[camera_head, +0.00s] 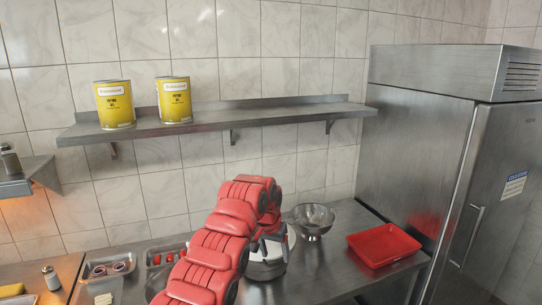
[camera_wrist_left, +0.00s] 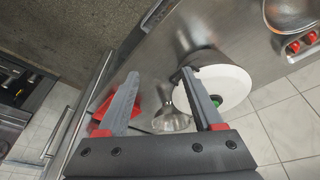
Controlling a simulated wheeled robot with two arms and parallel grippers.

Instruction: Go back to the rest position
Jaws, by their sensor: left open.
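My left arm, in red covers, rises from the bottom of the head view and bends down over the steel counter. Its left gripper (camera_head: 273,246) is near a round white-topped vessel (camera_head: 267,270), which the arm partly covers. In the left wrist view the gripper (camera_wrist_left: 160,76) has its two grey fingers wide apart, with nothing held between them. The white round top (camera_wrist_left: 232,84) shows behind the right fingertip, with a small green item partly hidden there. I cannot tell whether the finger touches it. My right gripper is in neither view.
A steel bowl (camera_head: 313,220) and a red tray (camera_head: 383,245) stand right of the arm on the counter. A wall shelf (camera_head: 235,116) with two yellow cans (camera_head: 115,104) (camera_head: 174,99) is above. A steel fridge (camera_head: 415,150) stands at right. Food trays (camera_head: 110,265) lie left.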

